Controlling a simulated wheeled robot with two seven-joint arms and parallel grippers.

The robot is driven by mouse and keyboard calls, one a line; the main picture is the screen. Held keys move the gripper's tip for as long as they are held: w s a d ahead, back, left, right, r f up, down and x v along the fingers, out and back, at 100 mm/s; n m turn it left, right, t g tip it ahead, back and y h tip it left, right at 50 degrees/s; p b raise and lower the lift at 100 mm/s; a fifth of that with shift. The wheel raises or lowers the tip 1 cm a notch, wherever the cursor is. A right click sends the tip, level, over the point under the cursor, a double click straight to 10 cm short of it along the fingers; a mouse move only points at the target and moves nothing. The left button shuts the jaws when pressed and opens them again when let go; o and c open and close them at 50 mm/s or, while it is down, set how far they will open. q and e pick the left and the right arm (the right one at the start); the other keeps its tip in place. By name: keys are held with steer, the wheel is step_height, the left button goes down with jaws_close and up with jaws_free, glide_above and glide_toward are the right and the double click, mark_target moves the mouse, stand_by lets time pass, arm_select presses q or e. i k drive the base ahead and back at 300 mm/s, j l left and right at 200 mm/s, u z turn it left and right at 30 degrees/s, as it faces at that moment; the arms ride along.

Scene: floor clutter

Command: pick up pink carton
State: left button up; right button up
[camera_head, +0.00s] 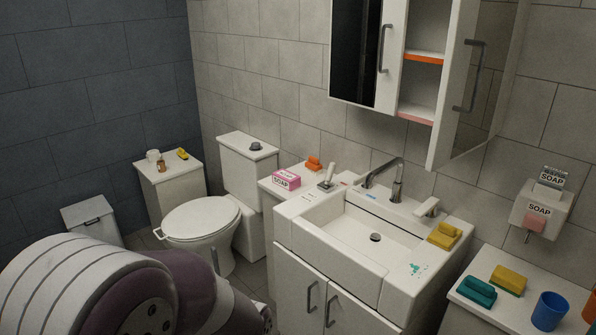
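The pink carton (286,180) is a small pink and white box with "SOAP" on its front. It sits on the white counter to the left of the sink, in the middle of the head view. A large rounded white and dark purple part of my own arm fills the lower left. Neither of my grippers shows in this view, and nothing touches the carton.
An orange item (314,163) and a toothbrush holder (327,181) stand near the carton. The sink (375,238) with its faucet (384,178) is to the right. A toilet (203,222) stands left. An open mirror cabinet (465,80) hangs above. A blue cup (549,311) is at lower right.

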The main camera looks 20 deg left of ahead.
mark_target(288, 180)
steer(key=j+z, duration=0.1)
steer(key=z, duration=0.35)
steer(key=i+j+z, duration=0.15)
steer(key=z, duration=0.3)
steer(key=i+j+z, duration=0.15)
steer(key=j+z, duration=0.2)
steer(key=j, duration=0.65)
steer(key=j+z, duration=0.3)
steer(key=j, duration=0.75)
steer(key=j+z, duration=0.35)
steer(key=j, duration=1.45)
steer(key=k+j, duration=0.1)
steer(key=j, duration=0.65)
